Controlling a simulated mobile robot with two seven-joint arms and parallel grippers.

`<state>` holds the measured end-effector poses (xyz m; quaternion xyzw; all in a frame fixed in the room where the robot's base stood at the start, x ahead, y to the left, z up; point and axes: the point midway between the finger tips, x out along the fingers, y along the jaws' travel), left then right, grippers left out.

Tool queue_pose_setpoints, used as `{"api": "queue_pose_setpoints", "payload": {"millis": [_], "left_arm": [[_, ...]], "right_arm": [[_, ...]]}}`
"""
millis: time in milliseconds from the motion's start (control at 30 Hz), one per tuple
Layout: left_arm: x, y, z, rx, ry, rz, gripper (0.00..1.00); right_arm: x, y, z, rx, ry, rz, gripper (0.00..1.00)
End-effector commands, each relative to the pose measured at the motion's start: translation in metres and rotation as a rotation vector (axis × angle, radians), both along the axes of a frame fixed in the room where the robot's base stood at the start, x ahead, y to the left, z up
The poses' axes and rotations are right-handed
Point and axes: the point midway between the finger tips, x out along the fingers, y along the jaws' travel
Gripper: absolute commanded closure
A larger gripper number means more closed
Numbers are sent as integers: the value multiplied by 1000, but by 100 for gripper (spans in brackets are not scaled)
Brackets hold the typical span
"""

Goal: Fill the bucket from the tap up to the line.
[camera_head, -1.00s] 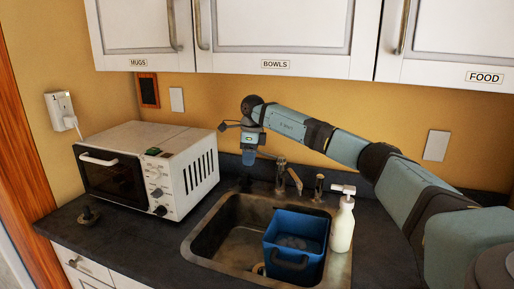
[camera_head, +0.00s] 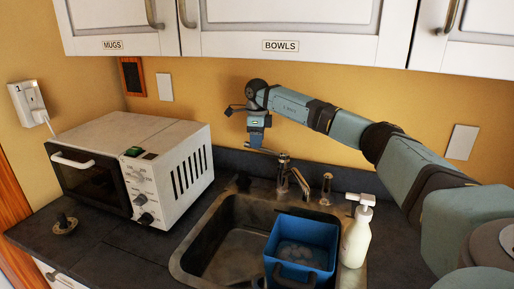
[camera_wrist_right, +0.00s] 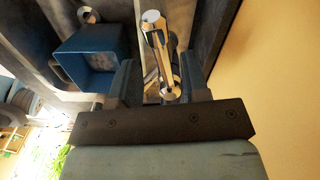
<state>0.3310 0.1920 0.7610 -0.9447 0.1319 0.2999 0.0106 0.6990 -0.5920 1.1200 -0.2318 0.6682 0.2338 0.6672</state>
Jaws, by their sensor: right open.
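The blue bucket (camera_head: 315,232) stands in the right part of the sink (camera_head: 205,240). Pale patches show inside it in the head view; I cannot tell whether they are water, and no fill line can be made out. The metal tap (camera_head: 292,178) rises behind the sink, its spout pointing toward the bucket; no clear stream is visible. My right gripper (camera_head: 258,143) points down just left of and above the tap. In the right wrist view its open fingers (camera_wrist_right: 158,82) are either side of the tap (camera_wrist_right: 155,30) in the picture; contact cannot be told. My left gripper is not in view.
A white soap dispenser (camera_head: 357,235) stands right of the bucket. Wall cupboards (camera_head: 300,25) hang above my right arm. The sink's left part is clear.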

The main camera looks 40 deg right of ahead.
Motion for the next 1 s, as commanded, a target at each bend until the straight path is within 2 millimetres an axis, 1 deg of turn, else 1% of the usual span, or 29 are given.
{"api": "queue_pose_setpoints", "payload": {"millis": [33,200,333,567,667,700,767,1000], "left_arm": [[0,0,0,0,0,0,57],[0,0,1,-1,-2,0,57],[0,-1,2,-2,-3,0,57],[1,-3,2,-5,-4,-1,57],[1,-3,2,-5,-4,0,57],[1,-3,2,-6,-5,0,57],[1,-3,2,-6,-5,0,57],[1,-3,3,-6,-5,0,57]], "right_arm": [[-1,0,-9,0,4,0,58],[-1,0,-28,0,1,0,58],[0,0,-33,1,-1,0,58],[0,0,-34,1,-1,0,58],[0,0,-34,1,-1,0,78],[0,0,-34,1,-1,0,88],[0,0,-34,1,-1,0,100],[-1,-1,-32,12,-22,0,100]]}}
